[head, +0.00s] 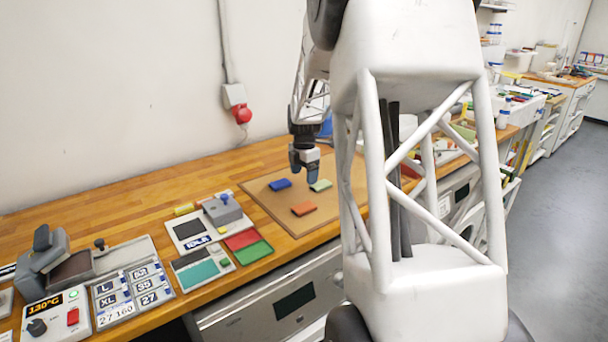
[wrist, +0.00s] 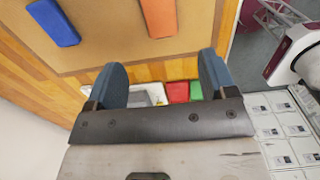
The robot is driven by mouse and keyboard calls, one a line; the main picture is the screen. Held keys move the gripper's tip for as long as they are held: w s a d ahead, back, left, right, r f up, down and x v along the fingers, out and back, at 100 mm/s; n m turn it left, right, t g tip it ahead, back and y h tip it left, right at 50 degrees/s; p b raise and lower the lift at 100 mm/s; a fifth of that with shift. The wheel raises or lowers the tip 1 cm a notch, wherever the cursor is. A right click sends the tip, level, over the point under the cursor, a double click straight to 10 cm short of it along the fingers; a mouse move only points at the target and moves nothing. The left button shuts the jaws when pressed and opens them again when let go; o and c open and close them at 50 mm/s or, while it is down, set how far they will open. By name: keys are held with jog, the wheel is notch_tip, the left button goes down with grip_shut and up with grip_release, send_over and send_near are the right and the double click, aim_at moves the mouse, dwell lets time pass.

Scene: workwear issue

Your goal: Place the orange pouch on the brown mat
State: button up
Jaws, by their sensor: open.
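The orange pouch (head: 303,209) lies flat on the brown mat (head: 262,201), near its front edge. In the wrist view the orange pouch (wrist: 158,17) is cut off by the top edge, and the mat (wrist: 105,35) fills the upper left. My gripper (head: 304,172) hangs above the mat, behind the orange pouch and apart from it. In the wrist view my gripper's (wrist: 162,80) two blue fingers are spread wide with nothing held between them.
Left of the mat stand red (head: 241,239) and green (head: 253,252) squares and a grey device (head: 222,210). The mat's left part is bare. My arm hides its right side.

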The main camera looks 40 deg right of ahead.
jog(key=shift+a, duration=0.1)
jog(key=s+a+r+m, duration=0.3)
jog(key=s+a, duration=0.2)
jog(key=a, duration=0.2)
jog(key=s+a+r+m+t, duration=0.1)
jog(key=s+a+r+m, duration=0.25)
jog(key=a, duration=0.45)
jog(key=s+a+r+m, duration=0.2)
jog(key=s+a+r, duration=0.25)
jog(key=a, duration=0.25)
jog(key=s+a+f+m, duration=0.1)
jog(key=s+a+m, duration=0.4)
jog(key=s, duration=0.6)
jog(key=s+a+f+m+t, duration=0.1)
jog(key=s+a+m, duration=0.3)
jog(key=s+a, duration=0.5)
jog(key=s, duration=0.3)
jog(key=shift+s+a+f+m+t, duration=0.2)
jog(key=shift+s+f+m+t, duration=0.05)
jog(key=shift+m+t, duration=0.1)
